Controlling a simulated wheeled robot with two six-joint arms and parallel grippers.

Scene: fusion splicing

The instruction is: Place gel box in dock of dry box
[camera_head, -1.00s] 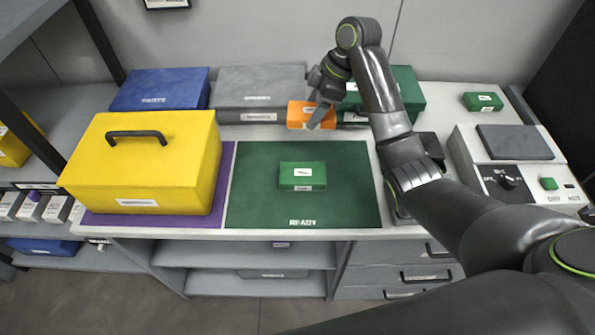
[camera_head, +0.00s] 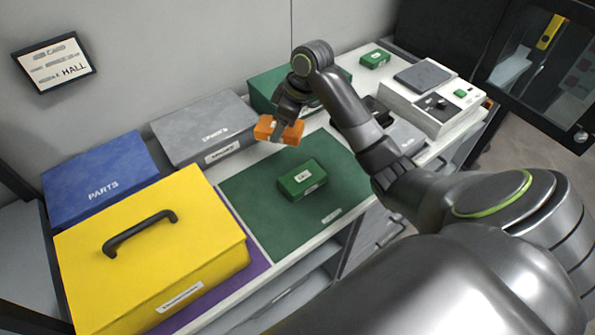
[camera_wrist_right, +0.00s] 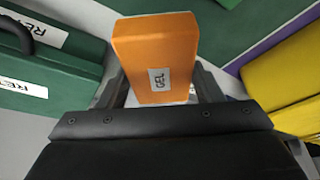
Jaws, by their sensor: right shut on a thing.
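The orange gel box (camera_head: 278,130) is held in my right gripper (camera_head: 281,131), over the back of the table near the green mat's rear edge. In the right wrist view the gel box (camera_wrist_right: 156,60) sits between the fingers, its "GEL" label facing the camera. I cannot tell how high it is above the table. I cannot say for sure which thing is the dry box. A dark-framed cabinet (camera_head: 497,87) with a glass front stands at the far right, and no dock is clearly visible. My left gripper is not in view.
A small green box (camera_head: 302,180) lies on the green mat (camera_head: 252,207). A yellow case (camera_head: 205,235), a blue box (camera_head: 100,180), a grey box (camera_head: 205,128) and a large green case (camera_head: 262,92) stand around it. A white device (camera_head: 435,112) is at right. My right arm crosses the table.

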